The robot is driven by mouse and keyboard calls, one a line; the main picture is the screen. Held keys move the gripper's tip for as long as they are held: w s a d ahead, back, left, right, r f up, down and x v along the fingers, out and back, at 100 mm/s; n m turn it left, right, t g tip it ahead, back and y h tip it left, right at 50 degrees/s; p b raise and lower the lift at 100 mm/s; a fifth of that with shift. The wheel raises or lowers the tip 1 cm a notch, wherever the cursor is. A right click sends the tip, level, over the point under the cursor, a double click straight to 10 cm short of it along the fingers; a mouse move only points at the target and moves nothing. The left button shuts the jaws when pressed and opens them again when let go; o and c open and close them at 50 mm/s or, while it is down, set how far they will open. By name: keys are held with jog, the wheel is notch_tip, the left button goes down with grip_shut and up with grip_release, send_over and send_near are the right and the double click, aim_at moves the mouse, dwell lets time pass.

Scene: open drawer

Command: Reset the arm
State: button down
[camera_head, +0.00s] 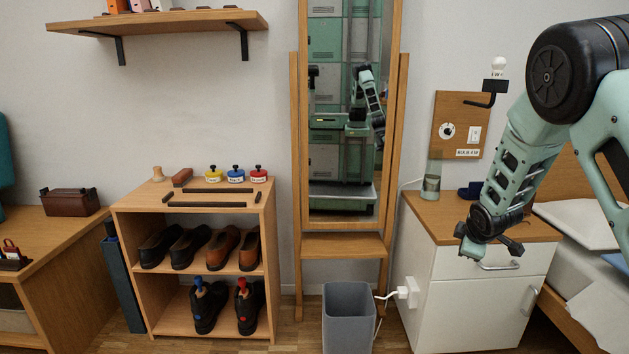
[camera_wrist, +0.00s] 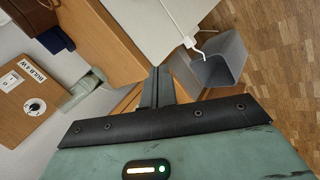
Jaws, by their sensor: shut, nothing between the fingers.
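My gripper (camera_head: 515,248) is at the right in the head view, at the end of my green arm. It hangs in front of the white bedside cabinet (camera_head: 442,277), near its wooden top and upper drawer handle. In the wrist view the fingers of my gripper (camera_wrist: 157,75) are together, with nothing between them. The upper drawer (camera_head: 450,262) looks closed in the head view, though my gripper hides part of its front. The lower door carries a metal handle (camera_head: 528,300).
A grey bin (camera_head: 348,315) stands on the floor left of the cabinet. A white plug (camera_head: 409,291) is on the cabinet's side. A bed (camera_head: 580,220) lies to the right, and a standing mirror (camera_head: 341,130) and shoe rack (camera_head: 200,275) are to the left.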

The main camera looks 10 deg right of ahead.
jog(key=s+a+r+m+g+y, duration=0.1)
jog(key=s+a+r+g+y, duration=0.15)
jog(key=s+a, duration=0.85)
jog(key=s+a+r+m+g+y, duration=0.15)
jog(key=s+a+r, duration=0.35)
jog(key=a, duration=0.9)
jog(key=s+a+r+g, duration=0.1)
jog(key=s+a+g, duration=0.15)
jog(key=s, duration=1.05)
jog(key=s+a+g, duration=0.1)
jog(key=s+a, duration=0.3)
jog(key=s, duration=0.9)
notch_tip(320, 180, up, 32)
jog(key=m+p, duration=0.1)
jog(key=p, duration=3)
jog(key=shift+w+a+h+p, duration=0.2)
jog(key=shift+w+h+p, duration=0.1)
jog(key=shift+p, duration=0.1)
jog(key=shift+d, duration=0.15)
